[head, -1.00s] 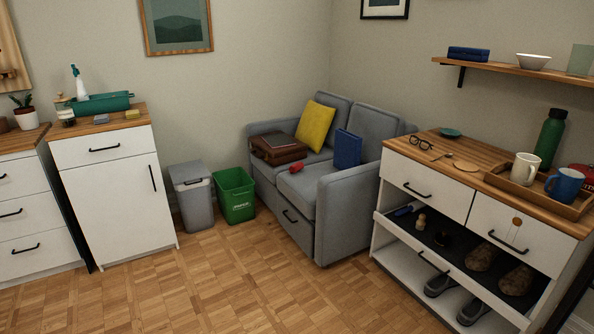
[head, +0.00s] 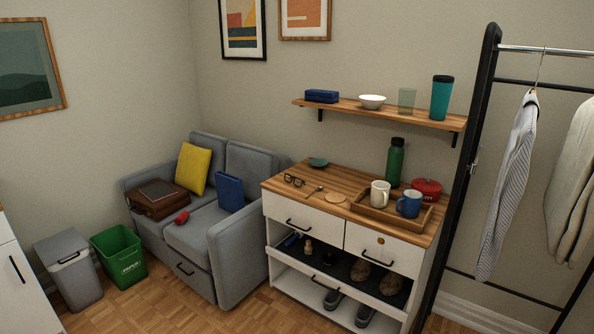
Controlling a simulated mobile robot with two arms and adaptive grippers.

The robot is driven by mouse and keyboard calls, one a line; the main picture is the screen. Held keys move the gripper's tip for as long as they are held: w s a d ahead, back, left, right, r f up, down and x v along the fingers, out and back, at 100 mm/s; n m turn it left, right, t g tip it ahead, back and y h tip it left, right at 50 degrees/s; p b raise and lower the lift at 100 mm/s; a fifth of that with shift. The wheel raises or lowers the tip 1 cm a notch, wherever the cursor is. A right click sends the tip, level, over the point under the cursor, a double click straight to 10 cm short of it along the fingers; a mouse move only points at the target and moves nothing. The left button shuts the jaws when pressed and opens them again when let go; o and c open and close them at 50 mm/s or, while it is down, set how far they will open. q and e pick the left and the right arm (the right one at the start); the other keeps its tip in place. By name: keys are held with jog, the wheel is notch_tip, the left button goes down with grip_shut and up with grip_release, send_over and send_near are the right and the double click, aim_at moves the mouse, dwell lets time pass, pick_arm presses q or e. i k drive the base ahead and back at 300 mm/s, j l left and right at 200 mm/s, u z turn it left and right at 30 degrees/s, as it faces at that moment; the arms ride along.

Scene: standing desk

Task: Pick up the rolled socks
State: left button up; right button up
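A small red bundle (head: 182,217) lies on the front of the grey sofa's (head: 208,236) seat; it looks like the rolled socks, but it is too small to be sure. It sits between a brown case (head: 157,202) on its left and a blue upright book or folder (head: 229,192) on its right. Nothing covers it. Neither of my grippers shows in the head view.
A white dresser (head: 288,208) with a tray (head: 372,212) of mugs stands right of the sofa. A green bin (head: 119,262) and a grey bin (head: 71,277) stand left of it. A clothes rack (head: 487,95) is at far right. Some bare floor (head: 190,310) shows in front.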

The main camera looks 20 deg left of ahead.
aim_at(183, 217)
jog(key=i+j, duration=0.15)
jog(key=j, duration=0.2)
jog(key=i+j, duration=0.2)
jog(key=j, duration=0.2)
jog(key=i+j+z, duration=0.1)
jog(key=j, duration=0.25)
jog(key=i+j, duration=0.2)
jog(key=j, duration=0.2)
jog(key=i+j, duration=0.15)
jog(key=j, duration=0.2)
jog(key=i+j, duration=0.15)
jog(key=j, duration=0.25)
jog(key=i+j+z, duration=0.1)
jog(key=j, duration=0.25)
jog(key=i, duration=0.1)
